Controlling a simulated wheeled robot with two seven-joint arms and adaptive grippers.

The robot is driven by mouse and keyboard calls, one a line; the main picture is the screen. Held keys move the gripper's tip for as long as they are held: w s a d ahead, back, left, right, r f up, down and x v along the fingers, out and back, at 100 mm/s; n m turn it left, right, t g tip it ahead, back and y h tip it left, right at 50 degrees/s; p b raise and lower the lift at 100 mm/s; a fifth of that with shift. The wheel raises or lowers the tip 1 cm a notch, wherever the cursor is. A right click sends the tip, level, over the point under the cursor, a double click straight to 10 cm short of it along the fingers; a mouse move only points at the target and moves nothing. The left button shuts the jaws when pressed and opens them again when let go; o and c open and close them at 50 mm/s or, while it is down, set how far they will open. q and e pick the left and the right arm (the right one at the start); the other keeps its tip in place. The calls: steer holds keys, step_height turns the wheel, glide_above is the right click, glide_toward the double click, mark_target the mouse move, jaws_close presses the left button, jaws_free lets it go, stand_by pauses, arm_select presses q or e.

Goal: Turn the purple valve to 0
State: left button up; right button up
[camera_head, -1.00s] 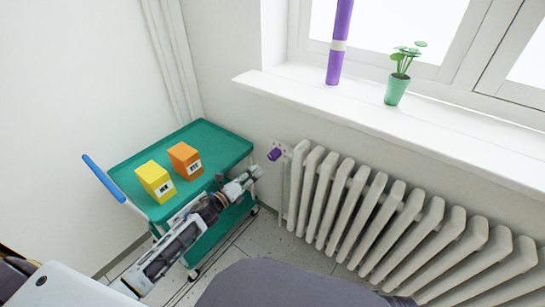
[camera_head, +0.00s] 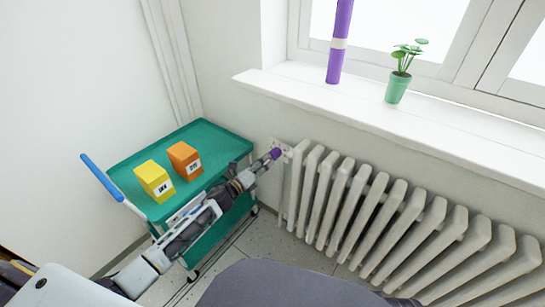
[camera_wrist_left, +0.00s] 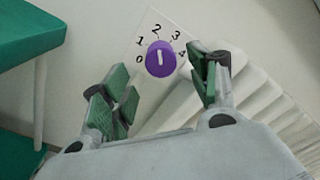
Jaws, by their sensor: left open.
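The purple valve (camera_head: 275,154) is at the left end of the white radiator. In the left wrist view, the purple valve (camera_wrist_left: 152,63) is a round knob with a white mark, which stands nearly upright in the picture with its upper end toward the 2. A white dial plate (camera_wrist_left: 147,30) behind it shows the numbers 0 to 4, with 0 at the left. My left gripper (camera_head: 264,163) is at the valve. In the left wrist view my left gripper (camera_wrist_left: 165,80) is open, with its green-padded fingers on either side of the knob and visible gaps to it. My right gripper is out of view.
The radiator (camera_head: 405,215) runs right from the valve below the window sill (camera_head: 390,120). A green cart (camera_head: 215,145) holding a yellow box (camera_head: 154,181) and an orange box (camera_head: 185,158) stands left, close under my left arm. A potted plant (camera_head: 397,88) and purple cylinder (camera_head: 335,65) stand on the sill.

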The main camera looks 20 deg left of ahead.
mark_target(273, 155)
arm_select(q)
steer(key=shift+b+x, duration=0.6)
steer(key=shift+x, duration=2.65)
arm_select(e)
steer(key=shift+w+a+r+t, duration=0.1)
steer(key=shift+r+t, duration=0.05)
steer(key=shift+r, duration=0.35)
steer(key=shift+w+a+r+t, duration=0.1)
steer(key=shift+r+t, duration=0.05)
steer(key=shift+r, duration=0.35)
arm_select(q)
steer(key=c, duration=1)
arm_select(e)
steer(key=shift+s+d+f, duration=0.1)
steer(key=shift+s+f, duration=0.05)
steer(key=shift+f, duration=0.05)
